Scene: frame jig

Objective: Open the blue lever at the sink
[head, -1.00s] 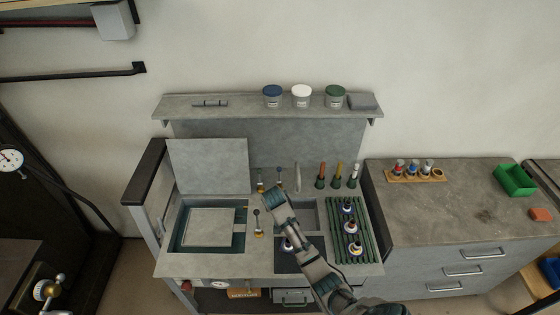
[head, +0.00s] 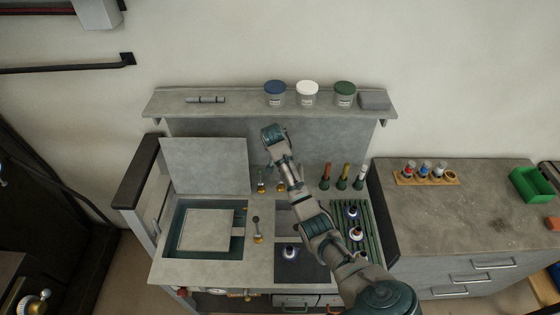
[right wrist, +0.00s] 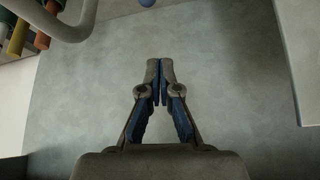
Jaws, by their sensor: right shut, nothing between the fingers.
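The sink unit (head: 210,270) stands against the wall with a basin (head: 183,215) at left. Small levers with brass-coloured bases rise behind it: one (head: 261,187) in clear view, another (head: 281,186) beside my right arm. Their tip colours are hard to tell there. A rounded blue tip (right wrist: 147,3), perhaps the blue lever, is cut off by the top edge of the right wrist view. My right gripper (right wrist: 160,62) is shut and empty in front of a plain grey surface, below and apart from that tip. The head view shows its wrist but hides its fingers. My left gripper is out of view.
A grey bent tube (right wrist: 70,28) and coloured handles (right wrist: 18,38) are at upper left in the right wrist view. Bottles stand on the green rack (head: 372,240). Tubs line the shelf (head: 235,100) above. A lone lever (head: 258,236) stands beside the basin.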

